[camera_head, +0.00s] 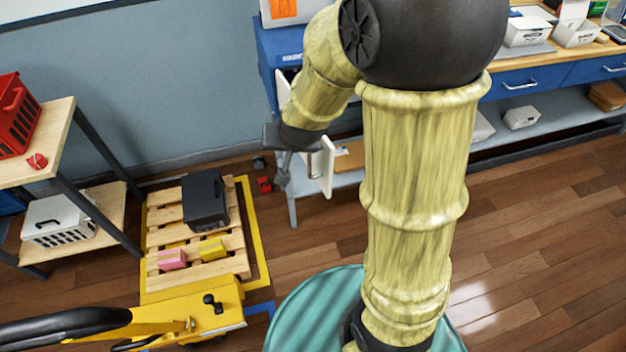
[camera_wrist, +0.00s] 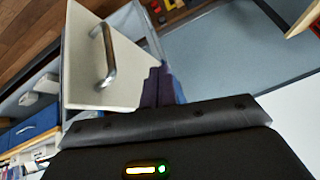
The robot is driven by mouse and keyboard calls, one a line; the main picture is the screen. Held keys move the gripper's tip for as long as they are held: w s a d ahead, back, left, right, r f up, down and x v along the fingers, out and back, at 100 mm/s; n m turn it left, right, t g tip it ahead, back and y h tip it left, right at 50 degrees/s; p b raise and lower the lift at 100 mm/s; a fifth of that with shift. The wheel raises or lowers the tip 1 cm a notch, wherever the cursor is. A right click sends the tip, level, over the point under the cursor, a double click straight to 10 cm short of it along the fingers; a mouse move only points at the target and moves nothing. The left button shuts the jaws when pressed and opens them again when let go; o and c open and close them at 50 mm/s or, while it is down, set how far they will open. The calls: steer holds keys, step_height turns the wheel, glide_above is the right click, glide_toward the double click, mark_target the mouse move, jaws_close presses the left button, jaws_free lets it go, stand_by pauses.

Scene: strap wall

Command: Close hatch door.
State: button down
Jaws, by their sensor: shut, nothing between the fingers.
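The hatch door (camera_head: 327,165) is a small white panel standing open, swung out from the blue workbench unit, in the head view. In the wrist view the door (camera_wrist: 90,75) fills the upper left, with a metal bar handle (camera_wrist: 106,52) on its face. My gripper (camera_head: 284,180) points down just left of the door in the head view. In the wrist view its dark fingers (camera_wrist: 163,85) are together and empty, right beside the door's edge, apart from the handle. I cannot tell whether they touch the door. My arm hides part of the opening behind it.
A yellow pallet jack (camera_head: 190,310) carries a wooden pallet (camera_head: 165,235) with a black case (camera_head: 205,200) and small blocks. A wooden shelf with a red crate (camera_head: 17,112) stands at the left. A small red object (camera_head: 264,185) lies on the floor near the door. Floor at the right is clear.

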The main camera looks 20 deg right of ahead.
mark_target(326, 179)
steer(key=w+a+f+m+t+h+b, duration=0.4)
steer(key=w+f+m+h, duration=0.25)
steer(key=w, duration=0.45)
steer(key=s+a+f+m+g+h+b, duration=0.1)
steer(key=s+f+m+g+h, duration=0.2)
steer(key=s+h, duration=0.3)
steer(key=s+a+f+m+g+h+b, duration=0.2)
steer(key=s+f+m+g+h, duration=0.2)
steer(key=s, duration=0.5)
steer(key=shift+s+a+f+g+h, duration=0.2)
steer(key=shift+s+a+g+h, duration=0.15)
steer(key=shift+h, duration=0.7)
steer(key=shift+d, duration=0.15)
steer(key=d, duration=0.4)
steer(key=w+d+p, duration=0.1)
steer(key=d, duration=0.4)
steer(key=w+d, duration=0.1)
steer(key=d, duration=0.3)
steer(key=shift+w+d, duration=0.15)
steer(key=shift+d, duration=0.15)
steer(key=shift+d, duration=0.15)
